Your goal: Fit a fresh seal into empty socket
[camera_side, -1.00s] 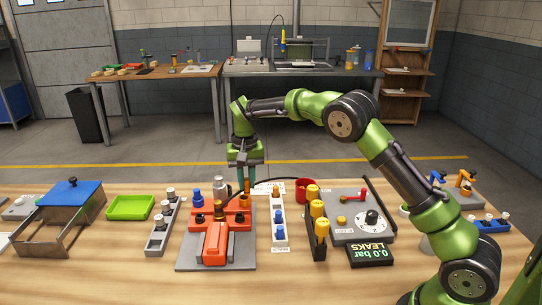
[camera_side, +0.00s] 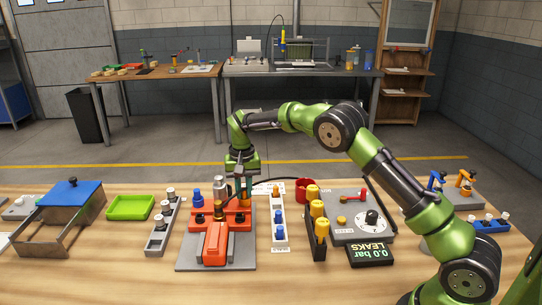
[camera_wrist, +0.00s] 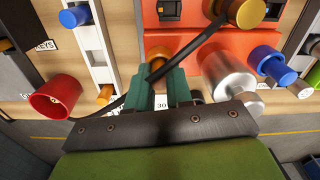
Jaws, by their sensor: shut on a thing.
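My gripper (camera_side: 241,190) is lowered at the back right of the red fixture (camera_side: 214,243), its teal fingers pointing down. In the wrist view the fingers (camera_wrist: 159,88) are shut around a small orange-brown plug (camera_wrist: 157,54) at the fixture's back edge. Most of the plug is hidden by the fingers. A black hose passes close by the fingers. A white rack (camera_side: 280,246) just right of the fixture holds blue caps (camera_side: 279,216) and an orange piece. I cannot tell which part is a fresh seal, and I cannot make out an empty socket.
A silver cylinder (camera_wrist: 232,75) and a brass knob (camera_wrist: 248,12) stand close beside the fingers. A red cup (camera_side: 306,190), yellow-capped holder (camera_side: 317,238) and grey gauge panel (camera_side: 344,232) are to the right. A green tray (camera_side: 131,208) and blue-lidded box (camera_side: 74,194) are left.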

